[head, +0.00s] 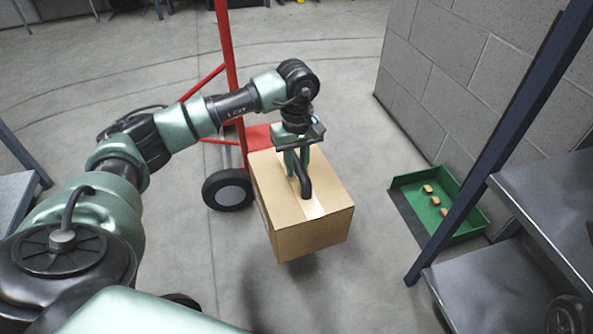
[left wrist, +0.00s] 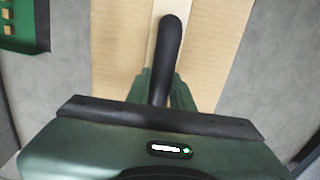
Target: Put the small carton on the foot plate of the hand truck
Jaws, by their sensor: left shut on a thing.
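The small carton (head: 312,232) is a brown cardboard box with a pale tape strip and a black handle on top. My left gripper (head: 301,178) is shut on the handle from above. The carton appears to hang above the floor, with a shadow below it. In the left wrist view, the fingers (left wrist: 163,92) close around the black handle over the carton's top (left wrist: 215,50). The red hand truck (head: 226,50) stands just behind the carton. Its red foot plate (head: 259,137) shows partly; the carton and my arm hide the rest. My right gripper is not in view.
A green tray (head: 468,223) with several small wooden blocks lies on the floor at the right by the grey block wall (head: 480,60). A metal shelf rack (head: 490,290) stands at the right front. A black wheel (head: 228,190) of the hand truck is left of the carton.

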